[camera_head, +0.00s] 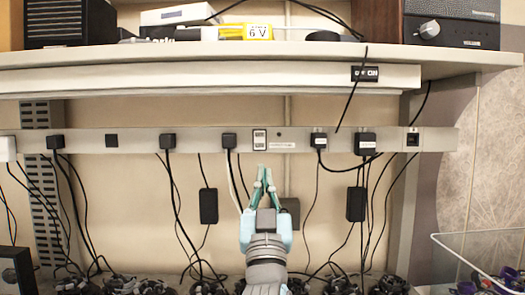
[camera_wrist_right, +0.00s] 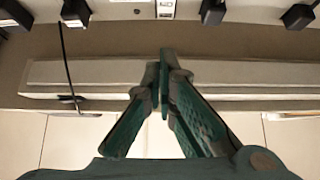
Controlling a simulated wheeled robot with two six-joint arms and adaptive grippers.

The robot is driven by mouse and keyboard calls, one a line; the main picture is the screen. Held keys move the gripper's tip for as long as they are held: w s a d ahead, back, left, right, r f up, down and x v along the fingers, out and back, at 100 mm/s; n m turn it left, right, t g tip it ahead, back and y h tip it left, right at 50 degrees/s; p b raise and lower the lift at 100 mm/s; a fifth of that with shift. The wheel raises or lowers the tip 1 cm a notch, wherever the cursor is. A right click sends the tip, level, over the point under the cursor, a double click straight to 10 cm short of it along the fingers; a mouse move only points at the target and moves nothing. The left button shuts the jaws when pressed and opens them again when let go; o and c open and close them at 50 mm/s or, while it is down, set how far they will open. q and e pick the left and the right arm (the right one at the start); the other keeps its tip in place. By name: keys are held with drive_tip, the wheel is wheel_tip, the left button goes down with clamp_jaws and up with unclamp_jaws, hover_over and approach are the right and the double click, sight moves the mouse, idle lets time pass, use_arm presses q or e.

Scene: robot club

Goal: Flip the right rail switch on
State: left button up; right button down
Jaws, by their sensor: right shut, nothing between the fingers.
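A grey power rail (camera_head: 300,141) runs across the back wall. At its right end is a small dark switch (camera_head: 413,139), set in a lighter part of the rail; which way it is flipped is too small to tell. My right gripper (camera_head: 264,170) is just below the rail's white panel (camera_head: 259,139), well left of that switch. Its fingers are together and empty, pointing up; they also show in the right wrist view (camera_wrist_right: 165,60). That switch is not in the right wrist view. My left gripper is not in view.
Black plugs (camera_head: 365,143) and hanging cables line the rail. Power bricks (camera_head: 356,204) hang below. The shelf (camera_head: 460,66) overhangs the rail.

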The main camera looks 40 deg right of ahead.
drive_tip(key=p, duration=0.2)
approach(261, 136)
drive_tip(key=s+a+r, duration=0.1)
drive_tip(key=s+r, duration=0.1)
drive_tip(key=w+d, duration=0.2)
drive_tip(key=w, duration=0.1)
drive_tip(key=w+d+r, duration=0.1)
drive_tip(key=w, duration=0.1)
drive_tip(key=shift+d, duration=0.2)
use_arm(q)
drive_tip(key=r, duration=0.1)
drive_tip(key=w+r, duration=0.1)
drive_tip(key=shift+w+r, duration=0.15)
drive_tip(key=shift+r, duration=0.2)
use_arm(e)
drive_tip(key=shift+s, duration=0.1)
